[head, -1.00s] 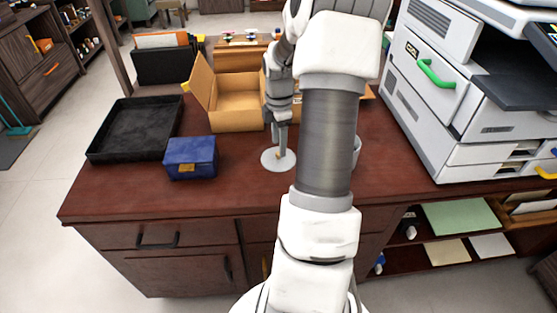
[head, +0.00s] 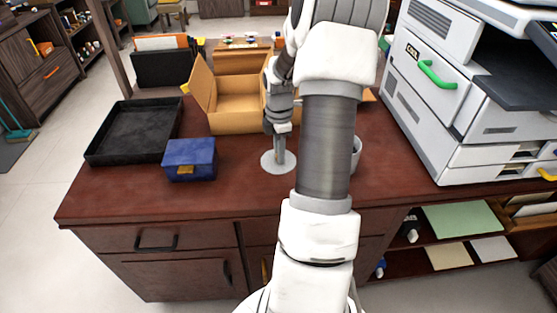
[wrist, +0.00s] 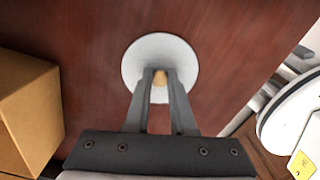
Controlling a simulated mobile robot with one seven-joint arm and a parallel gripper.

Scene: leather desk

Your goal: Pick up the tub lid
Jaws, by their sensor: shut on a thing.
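The tub lid is a flat pale grey disc (head: 270,163) on the dark red-brown desk top, right of the blue box. My gripper (head: 279,158) points down over the lid in the head view. In the wrist view my gripper's fingers (wrist: 160,84) close on the knob from both sides. The lid looks to be on or just above the desk; I cannot tell which.
A blue box (head: 190,158) and a black tray (head: 130,130) are left of the lid. An open cardboard box (head: 232,105) stands behind. A pale tub (head: 356,150) is partly hidden behind my arm. A large printer (head: 440,100) fills the right side.

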